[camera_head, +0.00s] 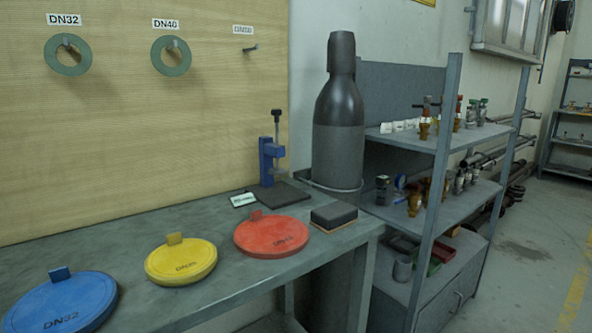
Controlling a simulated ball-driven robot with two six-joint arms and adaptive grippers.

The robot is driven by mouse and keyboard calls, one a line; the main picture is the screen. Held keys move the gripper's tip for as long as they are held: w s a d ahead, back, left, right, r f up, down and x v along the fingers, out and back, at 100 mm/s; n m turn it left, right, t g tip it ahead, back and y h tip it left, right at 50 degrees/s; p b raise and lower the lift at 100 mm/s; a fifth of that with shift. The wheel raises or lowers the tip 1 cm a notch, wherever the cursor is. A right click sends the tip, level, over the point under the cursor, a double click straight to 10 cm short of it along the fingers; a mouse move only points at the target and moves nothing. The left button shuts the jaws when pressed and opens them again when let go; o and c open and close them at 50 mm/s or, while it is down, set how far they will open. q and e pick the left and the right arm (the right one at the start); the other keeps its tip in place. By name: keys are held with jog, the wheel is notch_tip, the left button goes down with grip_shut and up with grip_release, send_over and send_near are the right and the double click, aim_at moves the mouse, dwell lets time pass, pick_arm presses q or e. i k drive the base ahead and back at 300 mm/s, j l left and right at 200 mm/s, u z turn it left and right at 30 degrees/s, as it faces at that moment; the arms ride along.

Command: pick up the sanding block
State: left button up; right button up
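The sanding block (334,217) is a small dark grey block with a tan underside. It lies flat near the right end of the grey workbench (228,284), just right of the red disc, with a small gap between them. Nothing covers it. Neither of my grippers shows in the head view.
Red (271,236), yellow (181,261) and blue (60,303) lidded discs lie along the bench. A blue press (267,163) on a dark plate and a white label (243,200) are behind. A grey cylinder (338,130) and a shelf rack (447,150) stand beyond the bench.

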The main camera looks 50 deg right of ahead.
aim_at(329, 218)
jog(key=z, duration=1.75)
jog(key=i+u, duration=0.35)
jog(key=i+l+u, duration=0.1)
jog(key=u, duration=0.25)
jog(key=l, duration=0.1)
